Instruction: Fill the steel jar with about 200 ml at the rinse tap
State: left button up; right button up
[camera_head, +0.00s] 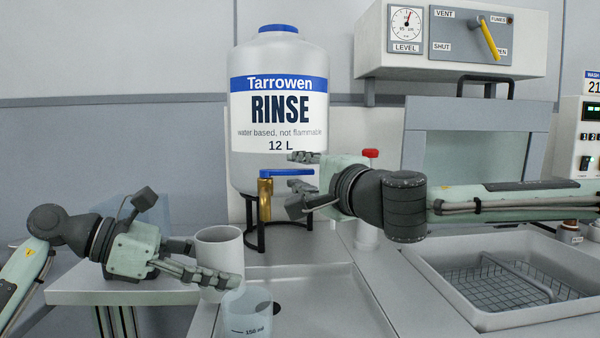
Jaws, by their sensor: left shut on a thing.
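The jar (219,236) is a plain light grey cylinder at lower left of centre. My left gripper (208,263) is shut on it, one finger in front and the other mostly hidden behind. The jar is upright, a little left of and below the brass rinse tap (265,200).
The Tarrowen RINSE tank (279,165) stands on a dark stand (261,245). A clear beaker marked 150 ml (250,318) stands in front of the jar. A red-capped bottle (368,235) is behind my right arm. A sink with a wire basket (500,285) is at right.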

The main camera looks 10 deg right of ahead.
aim_at(300, 173)
grip_shut()
